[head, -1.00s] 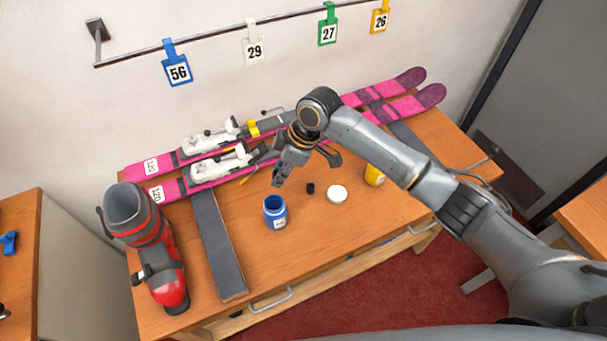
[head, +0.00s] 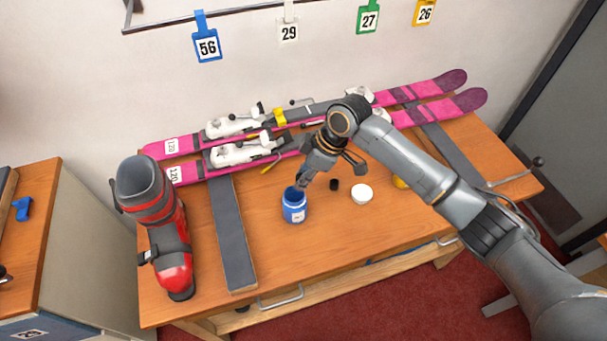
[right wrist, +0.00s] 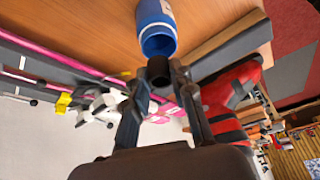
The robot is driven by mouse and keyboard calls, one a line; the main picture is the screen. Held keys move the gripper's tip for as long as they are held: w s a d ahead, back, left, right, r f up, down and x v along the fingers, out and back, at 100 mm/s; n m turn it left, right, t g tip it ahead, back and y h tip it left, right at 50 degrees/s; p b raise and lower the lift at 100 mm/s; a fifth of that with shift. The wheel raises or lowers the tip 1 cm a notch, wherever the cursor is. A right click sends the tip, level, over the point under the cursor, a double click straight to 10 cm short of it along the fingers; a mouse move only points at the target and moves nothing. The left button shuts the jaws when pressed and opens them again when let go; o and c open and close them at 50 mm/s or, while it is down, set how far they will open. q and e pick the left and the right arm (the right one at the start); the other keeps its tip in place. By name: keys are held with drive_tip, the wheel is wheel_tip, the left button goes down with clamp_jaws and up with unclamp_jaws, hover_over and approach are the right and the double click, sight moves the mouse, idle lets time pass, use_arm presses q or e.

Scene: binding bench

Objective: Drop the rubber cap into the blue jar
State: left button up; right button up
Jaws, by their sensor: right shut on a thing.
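The blue jar (head: 294,209) stands upright and open on the wooden bench, with a pale label. My right gripper (head: 302,181) is just above and behind its mouth. In the right wrist view, the right gripper (right wrist: 159,80) is shut on a small black rubber cap (right wrist: 158,70). The cap is close to the mouth of the blue jar (right wrist: 157,35) and overlaps its rim in the picture; I cannot tell whether they touch. The cap is hard to make out in the head view. My left gripper is out of view.
A small black piece (head: 334,184) and a white round lid (head: 361,193) lie right of the jar. Pink skis (head: 190,172) lie behind; a red-grey ski boot (head: 172,245) stands left. The bench front (head: 330,240) is clear.

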drive_tip(key=o, duration=0.9)
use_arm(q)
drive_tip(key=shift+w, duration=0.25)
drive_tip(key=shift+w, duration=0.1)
use_arm(e)
drive_tip(key=v, duration=1.2)
